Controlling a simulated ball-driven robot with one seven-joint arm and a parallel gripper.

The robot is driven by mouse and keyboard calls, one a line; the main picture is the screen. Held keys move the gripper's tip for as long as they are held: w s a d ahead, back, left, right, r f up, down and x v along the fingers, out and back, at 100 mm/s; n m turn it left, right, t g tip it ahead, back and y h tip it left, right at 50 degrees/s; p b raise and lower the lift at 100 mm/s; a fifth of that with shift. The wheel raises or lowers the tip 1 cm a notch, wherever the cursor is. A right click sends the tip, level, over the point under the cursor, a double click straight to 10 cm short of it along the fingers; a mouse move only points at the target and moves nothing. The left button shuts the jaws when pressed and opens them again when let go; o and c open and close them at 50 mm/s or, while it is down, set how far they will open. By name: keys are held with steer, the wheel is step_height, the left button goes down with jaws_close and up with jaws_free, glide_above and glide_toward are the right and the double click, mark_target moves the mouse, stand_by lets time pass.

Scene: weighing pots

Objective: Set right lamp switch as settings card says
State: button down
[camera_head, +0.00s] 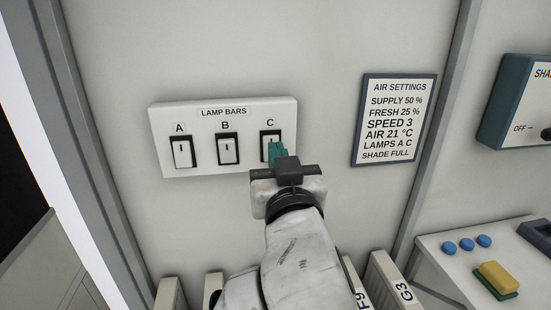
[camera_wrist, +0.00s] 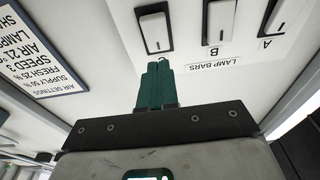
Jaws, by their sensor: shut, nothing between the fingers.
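The white lamp bars panel (camera_head: 210,170) on the wall has three rocker switches: A (camera_head: 182,153), B (camera_head: 228,149) and C (camera_head: 270,139). The settings card (camera_head: 393,120) to its right reads "LAMPS A C". My gripper (camera_head: 276,148) is shut and empty, its green fingers in front of switch C and hiding its lower part. In the wrist view, upside down, the fingertips (camera_wrist: 159,64) are close to switch C (camera_wrist: 155,30), with B (camera_wrist: 219,20) and A (camera_wrist: 278,16) to the right. I cannot tell contact or the rockers' tilt for sure.
A blue-grey shade control box (camera_head: 520,100) is on the wall at the right. Below it, a bench (camera_head: 445,275) holds blue round pieces (camera_head: 467,244) and a yellow-green sponge (camera_head: 497,280). Upright boards, some labelled (camera_head: 395,285), stand below my arm. The wall around the panel is clear.

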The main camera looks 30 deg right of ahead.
steer(key=s+a+r+b, duration=0.1)
steer(key=s+a+r, duration=0.1)
steer(key=s, duration=0.8)
steer(key=shift+a, duration=0.65)
